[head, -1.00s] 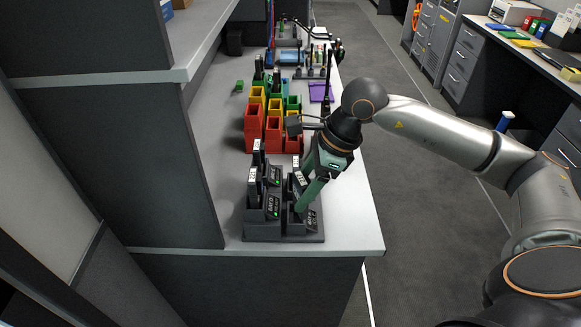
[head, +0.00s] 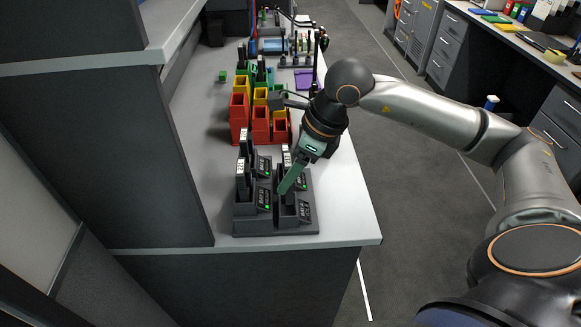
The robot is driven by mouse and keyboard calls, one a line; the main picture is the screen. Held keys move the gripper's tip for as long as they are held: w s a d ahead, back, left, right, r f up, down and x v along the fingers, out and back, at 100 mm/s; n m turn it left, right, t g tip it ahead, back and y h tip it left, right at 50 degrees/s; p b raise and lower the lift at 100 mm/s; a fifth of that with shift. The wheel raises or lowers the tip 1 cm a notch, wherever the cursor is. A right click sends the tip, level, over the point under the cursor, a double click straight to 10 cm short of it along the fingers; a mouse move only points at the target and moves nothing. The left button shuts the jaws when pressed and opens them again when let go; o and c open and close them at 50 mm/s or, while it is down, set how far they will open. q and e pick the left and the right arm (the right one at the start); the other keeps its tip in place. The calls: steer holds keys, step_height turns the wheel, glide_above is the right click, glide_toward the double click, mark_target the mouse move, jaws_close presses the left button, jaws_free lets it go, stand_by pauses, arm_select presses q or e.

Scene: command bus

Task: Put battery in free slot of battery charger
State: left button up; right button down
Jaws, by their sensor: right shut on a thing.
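The battery charger (head: 248,226) is a dark grey block near the table's front end, with several slots and small display panels. Dark batteries with white labels stand upright in its left slots, one at the front (head: 241,182) and one behind it (head: 243,148). Another white-labelled battery (head: 286,157) shows at the right side, beside the fingers. My right gripper (head: 285,189), with green fingers, reaches down over the right half of the charger. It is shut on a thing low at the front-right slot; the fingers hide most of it. My left gripper is out of view.
Red, yellow and green bins (head: 239,112) stand behind the charger. A purple item (head: 305,79) lies farther back on the white table (head: 344,212). A dark partition (head: 150,160) bounds the table on the left. Bare tabletop lies right of the charger.

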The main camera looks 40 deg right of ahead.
mark_target(291, 192)
steer(key=shift+f+b, duration=0.4)
steer(key=shift+f, duration=0.25)
steer(key=shift+f+b, duration=0.6)
steer(key=shift+f, duration=0.35)
steer(key=shift+f+b, duration=0.55)
steer(key=shift+f, duration=0.2)
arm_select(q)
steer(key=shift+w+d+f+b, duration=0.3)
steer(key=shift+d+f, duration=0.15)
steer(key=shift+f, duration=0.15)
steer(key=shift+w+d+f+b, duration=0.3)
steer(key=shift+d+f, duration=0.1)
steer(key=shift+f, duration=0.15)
arm_select(e)
steer(key=shift+f, duration=0.55)
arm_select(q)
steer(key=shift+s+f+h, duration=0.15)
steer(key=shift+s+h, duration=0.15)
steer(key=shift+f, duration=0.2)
arm_select(e)
steer(key=shift+f, duration=0.2)
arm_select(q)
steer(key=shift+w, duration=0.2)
arm_select(e)
jaws_free()
